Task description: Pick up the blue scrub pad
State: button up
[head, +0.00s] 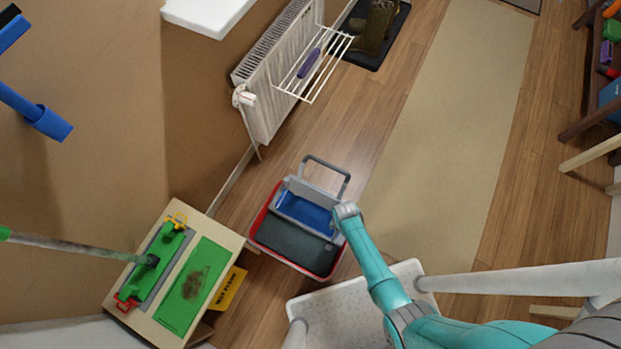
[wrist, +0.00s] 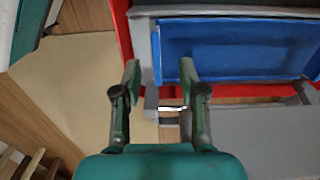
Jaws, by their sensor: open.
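An oval violet-blue pad (head: 308,63), which looks like the scrub pad, lies on the white wire drying rack (head: 343,42) hung on the radiator in the head view. I cannot confirm its kind at this size. My gripper (wrist: 160,72) is open and empty in the wrist view, pointing down near the mop bucket. In the head view my wrist is over the right side of the bucket, well below the rack in the picture, and hides the fingers. The pad is not recognisable in the wrist view.
The red bucket (head: 259,236) holds a blue panel (head: 303,210), also in the wrist view (wrist: 240,50). A white stool (head: 345,322) stands beside my arm. A wooden bench (head: 190,214) with green mop pads is left. Shelves stand right; a beige runner (head: 455,130) is clear.

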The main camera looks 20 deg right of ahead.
jog(key=shift+f, duration=0.95)
jog(key=shift+d+f, duration=0.2)
jog(key=shift+f, duration=0.5)
jog(key=shift+d+f, duration=0.15)
jog(key=shift+f, duration=1.7)
grip_shut()
